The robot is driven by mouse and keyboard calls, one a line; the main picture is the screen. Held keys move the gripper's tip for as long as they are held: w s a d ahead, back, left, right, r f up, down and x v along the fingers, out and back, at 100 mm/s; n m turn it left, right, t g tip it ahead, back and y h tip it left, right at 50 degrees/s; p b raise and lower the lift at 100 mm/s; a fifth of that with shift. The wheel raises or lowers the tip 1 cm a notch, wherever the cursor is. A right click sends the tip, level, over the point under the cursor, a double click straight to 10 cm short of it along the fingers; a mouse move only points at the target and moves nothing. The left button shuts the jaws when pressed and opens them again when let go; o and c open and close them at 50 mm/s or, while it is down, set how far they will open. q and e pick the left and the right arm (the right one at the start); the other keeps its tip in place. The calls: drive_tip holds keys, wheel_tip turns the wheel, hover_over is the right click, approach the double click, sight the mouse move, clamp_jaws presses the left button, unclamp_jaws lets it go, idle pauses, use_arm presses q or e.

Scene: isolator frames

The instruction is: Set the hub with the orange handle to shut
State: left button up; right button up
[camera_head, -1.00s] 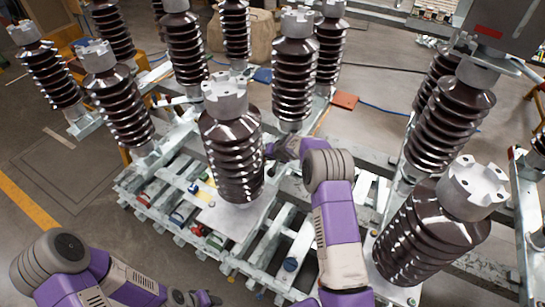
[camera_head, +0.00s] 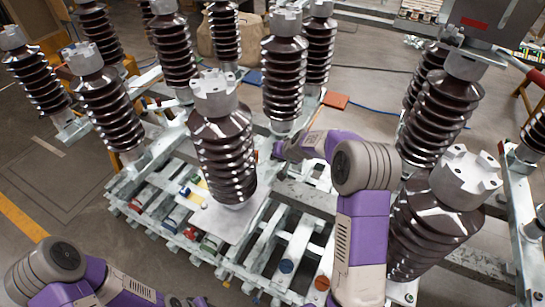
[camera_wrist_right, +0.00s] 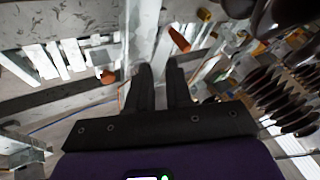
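I cannot single out the hub with the orange handle for certain. In the head view a small round orange piece (camera_head: 322,283) sits low by the pale slatted frame, and an orange-red block (camera_head: 335,100) lies farther back. The right wrist view shows an orange piece (camera_wrist_right: 180,38) beyond the fingertips and a second one (camera_wrist_right: 107,76) to their left. My right gripper (camera_head: 278,150) is beside the central brown insulator, small and partly hidden. In the wrist view its two dark fingers (camera_wrist_right: 158,70) stand apart with nothing between them. My left gripper (camera_head: 186,301) is cut by the bottom edge.
Tall ribbed insulators, including the central one (camera_head: 222,150) and a near right one (camera_head: 428,235), stand close around my right arm. The slatted metal frame (camera_head: 285,245) holds several small coloured parts. Open floor (camera_head: 60,180) lies to the left.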

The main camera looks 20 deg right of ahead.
use_arm(q)
wheel_tip(320, 180, down, 4)
drive_tip(key=b, duration=0.3)
clamp_jaws()
use_arm(e)
drive_tip(key=o, duration=0.4)
drive_tip(key=shift+t+h, duration=0.5)
drive_tip(key=shift+h, duration=0.4)
drive_tip(key=d+f, duration=0.1)
drive_tip(key=f, duration=0.1)
drive_tip(key=w+d+f, duration=0.1)
drive_tip(key=d, duration=0.1)
drive_tip(key=shift+d+f, duration=0.15)
drive_tip(key=shift+f, duration=0.25)
drive_tip(key=n+t+y+b, duration=0.6)
drive_tip(key=n+t+b, duration=0.35)
drive_tip(key=b, duration=1.05)
approach(256, 154)
drive_tip(key=w+f, duration=0.1)
drive_tip(key=w, duration=0.3)
drive_tip(key=shift+a+f+n+g, duration=0.1)
drive_tip(key=shift+a+n+g, duration=0.15)
drive_tip(key=shift+a+g, duration=0.1)
use_arm(q)
wheel_tip(256, 154, down, 21)
drive_tip(key=b, duration=0.1)
drive_tip(key=shift+r, duration=0.15)
use_arm(e)
drive_tip(key=shift+x, duration=3.45)
clamp_jaws()
